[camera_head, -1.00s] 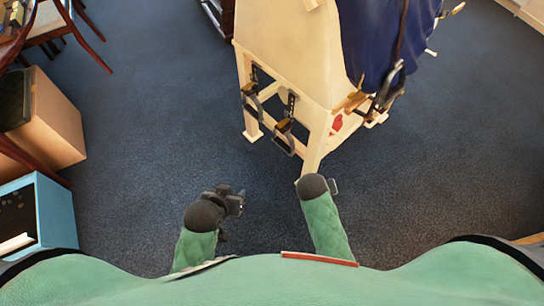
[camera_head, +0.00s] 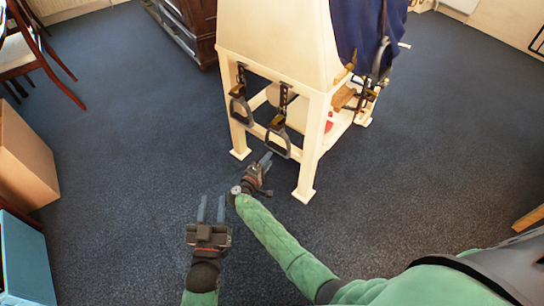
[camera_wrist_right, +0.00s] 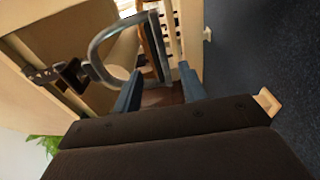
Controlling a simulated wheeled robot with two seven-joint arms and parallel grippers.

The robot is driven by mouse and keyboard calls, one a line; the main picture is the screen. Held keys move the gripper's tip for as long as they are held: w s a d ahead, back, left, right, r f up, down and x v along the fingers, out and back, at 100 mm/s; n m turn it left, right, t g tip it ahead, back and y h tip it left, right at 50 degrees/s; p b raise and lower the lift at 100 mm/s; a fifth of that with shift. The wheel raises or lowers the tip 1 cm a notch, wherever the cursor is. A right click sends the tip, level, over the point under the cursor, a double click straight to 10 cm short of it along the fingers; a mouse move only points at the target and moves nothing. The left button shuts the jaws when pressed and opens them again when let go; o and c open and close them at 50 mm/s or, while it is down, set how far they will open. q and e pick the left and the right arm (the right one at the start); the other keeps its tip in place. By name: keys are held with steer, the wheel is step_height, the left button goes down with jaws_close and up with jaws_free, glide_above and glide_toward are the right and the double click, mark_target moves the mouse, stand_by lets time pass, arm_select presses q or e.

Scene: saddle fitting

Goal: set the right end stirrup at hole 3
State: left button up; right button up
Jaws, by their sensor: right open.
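The right end stirrup (camera_head: 279,136) is a dark grey loop hanging from a black strap (camera_head: 284,98) with holes on the end of the cream stand. A second stirrup (camera_head: 240,106) hangs to its left. My right gripper (camera_head: 266,162) is just below and left of the right end stirrup, open and empty. In the right wrist view a stirrup (camera_wrist_right: 97,53) stands beyond the spread fingers of that gripper (camera_wrist_right: 160,92), its flat tread near them, apparently not between them. Which hole the strap is set at is too small to tell. My left gripper (camera_head: 211,208) is open and empty over the floor.
The cream stand (camera_head: 275,40) carries a blue cloth (camera_head: 358,25), with another stirrup hanging on its right side. A stand leg (camera_head: 307,170) is right of my right gripper. A cardboard box (camera_head: 25,160) and a blue box (camera_head: 25,262) are at left. Carpet between is clear.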

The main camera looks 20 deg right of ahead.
mark_target(276, 151)
steer(key=shift+x, duration=3.8)
arm_select(q)
step_height(276, 151, up, 2)
steer(key=shift+a+r+t, duration=0.1)
steer(key=shift+t, duration=0.2)
arm_select(e)
jaws_close()
